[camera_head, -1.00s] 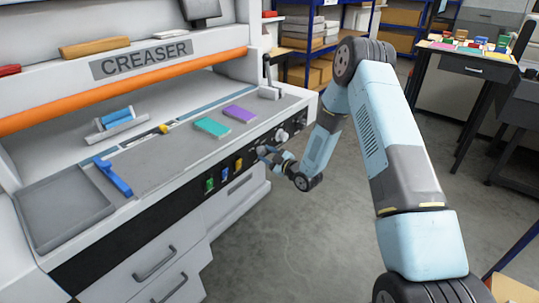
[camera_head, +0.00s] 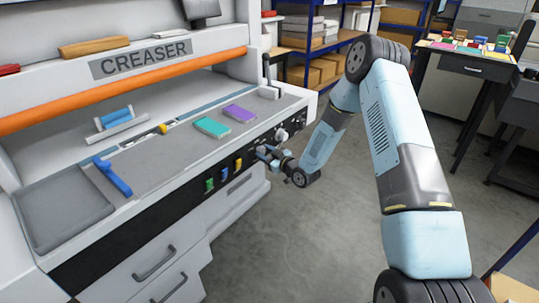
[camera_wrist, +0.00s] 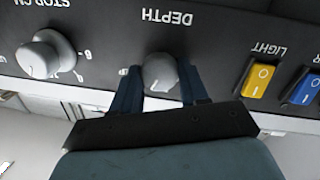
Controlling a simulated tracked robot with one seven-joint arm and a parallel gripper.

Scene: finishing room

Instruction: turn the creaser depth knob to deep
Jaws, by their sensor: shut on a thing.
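The creaser (camera_head: 300,98) has a black front panel with its controls. The grey depth knob (camera_wrist: 159,72) shows in the wrist view below the upside-down word DEPTH. My gripper (camera_wrist: 160,85) has one dark blue finger on each side of the knob and is shut on it. In the head view my gripper (camera_head: 264,152) reaches the panel from the right, and its fingers largely hide the knob. A small pale mark shows on the knob's lower part, but I cannot read its setting.
Another grey knob (camera_wrist: 46,54) is left of the depth knob in the wrist view. A yellow LIGHT switch (camera_wrist: 258,80) and a blue switch (camera_wrist: 306,87) are to the right. A green switch (camera_head: 210,184) is further along the panel. The floor in front is clear.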

